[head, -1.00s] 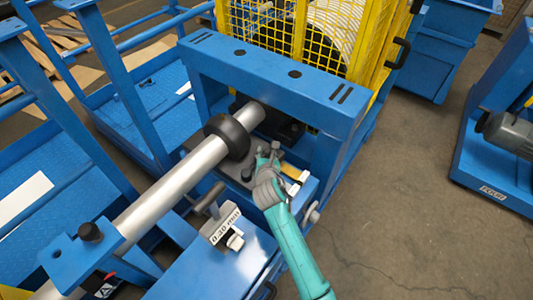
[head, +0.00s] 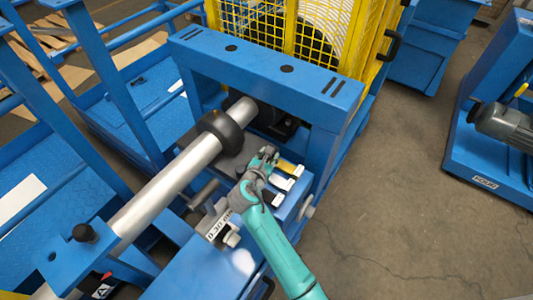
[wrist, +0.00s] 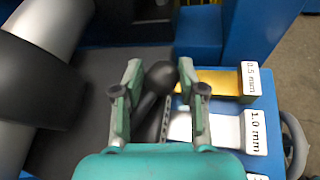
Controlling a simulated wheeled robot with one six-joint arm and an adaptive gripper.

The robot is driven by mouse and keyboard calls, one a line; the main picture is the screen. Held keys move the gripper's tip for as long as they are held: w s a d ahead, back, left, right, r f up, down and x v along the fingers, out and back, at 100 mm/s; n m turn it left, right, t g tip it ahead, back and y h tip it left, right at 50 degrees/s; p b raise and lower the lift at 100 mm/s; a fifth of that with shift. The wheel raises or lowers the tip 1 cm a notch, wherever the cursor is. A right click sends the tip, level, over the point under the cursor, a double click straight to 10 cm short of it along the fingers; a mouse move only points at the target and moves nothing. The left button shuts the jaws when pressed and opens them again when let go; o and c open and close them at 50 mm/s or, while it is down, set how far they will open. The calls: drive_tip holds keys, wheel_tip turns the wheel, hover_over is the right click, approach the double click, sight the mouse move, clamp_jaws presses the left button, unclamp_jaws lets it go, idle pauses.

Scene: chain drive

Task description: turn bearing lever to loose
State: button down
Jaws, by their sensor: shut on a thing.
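The bearing lever (wrist: 160,76) is a black handle with a round knob, between my gripper's two fingers in the wrist view. Its lower part slants down to the left over a dark grey plate (wrist: 75,125). My gripper (wrist: 162,92) is shut on the lever, with its green fingers on either side of the knob and handle. In the head view my gripper (head: 264,158) is over the bench beside the silver shaft (head: 165,185) and its black collar (head: 224,130). There the lever is mostly hidden by my gripper. I see no loose marking.
A gold gauge labelled 0.5 mm (wrist: 220,82) and a silver one labelled 1.0 mm (wrist: 215,130) lie close right of my gripper. A blue frame (head: 270,65) stands behind, with a yellow cage (head: 290,30). Open floor (head: 400,180) is at the right.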

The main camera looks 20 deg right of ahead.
drive_tip(key=shift+s+f, duration=0.15)
drive_tip(key=shift+f, duration=0.15)
drive_tip(key=c, duration=0.7)
unclamp_jaws()
drive_tip(key=shift+c, duration=0.2)
drive_tip(key=shift+r, duration=0.1)
drive_tip(key=v, duration=1.2)
